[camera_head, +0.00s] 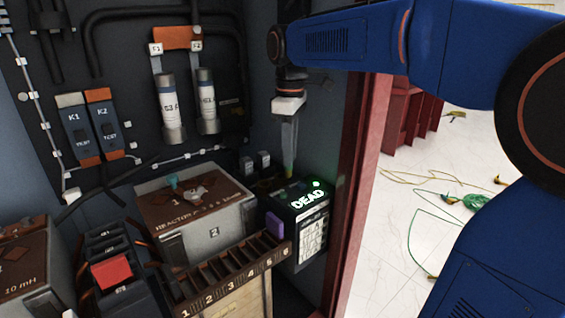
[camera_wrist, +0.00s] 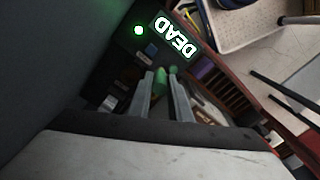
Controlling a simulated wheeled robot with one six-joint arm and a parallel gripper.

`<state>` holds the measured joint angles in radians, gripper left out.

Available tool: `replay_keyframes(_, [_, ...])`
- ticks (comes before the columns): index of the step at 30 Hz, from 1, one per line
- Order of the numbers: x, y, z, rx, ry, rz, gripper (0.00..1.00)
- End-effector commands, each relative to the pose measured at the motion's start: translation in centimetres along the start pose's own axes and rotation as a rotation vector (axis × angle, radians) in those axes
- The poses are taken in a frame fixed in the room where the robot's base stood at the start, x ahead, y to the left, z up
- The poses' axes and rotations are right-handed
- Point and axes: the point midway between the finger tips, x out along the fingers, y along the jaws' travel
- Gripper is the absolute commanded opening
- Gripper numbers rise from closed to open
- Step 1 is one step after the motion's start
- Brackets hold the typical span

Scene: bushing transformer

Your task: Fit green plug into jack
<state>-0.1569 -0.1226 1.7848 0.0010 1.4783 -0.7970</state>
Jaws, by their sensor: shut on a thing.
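My gripper (camera_head: 289,166) points down over the dark box (camera_head: 313,228) with the lit green word DEAD. In the wrist view my gripper (camera_wrist: 165,82) is shut on the green plug (camera_wrist: 160,77), which shows between the fingertips. In the head view the plug is too small to make out clearly; only a yellow-green tint shows at the fingertips. The fingertips are close to the top of the box. I cannot tell which opening is the jack, or whether the plug touches it; the fingers hide that spot.
A purple block (camera_head: 275,224) is at the box's left side. A numbered slotted rack (camera_head: 232,268) and a reactor block (camera_head: 196,205) stand left of it. The red cabinet edge (camera_head: 357,190) is close on the right. White floor with scattered cables lies beyond.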

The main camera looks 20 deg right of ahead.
Motion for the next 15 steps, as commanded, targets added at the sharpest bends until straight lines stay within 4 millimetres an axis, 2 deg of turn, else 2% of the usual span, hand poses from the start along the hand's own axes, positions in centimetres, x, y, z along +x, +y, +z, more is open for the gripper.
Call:
replay_keyframes(6, [0.1, 3.6, -2.2, 0.001, -0.001, -0.001, 0.00])
replay_keyframes(15, [0.1, 6.7, -4.0, 0.001, -0.001, -0.001, 0.00])
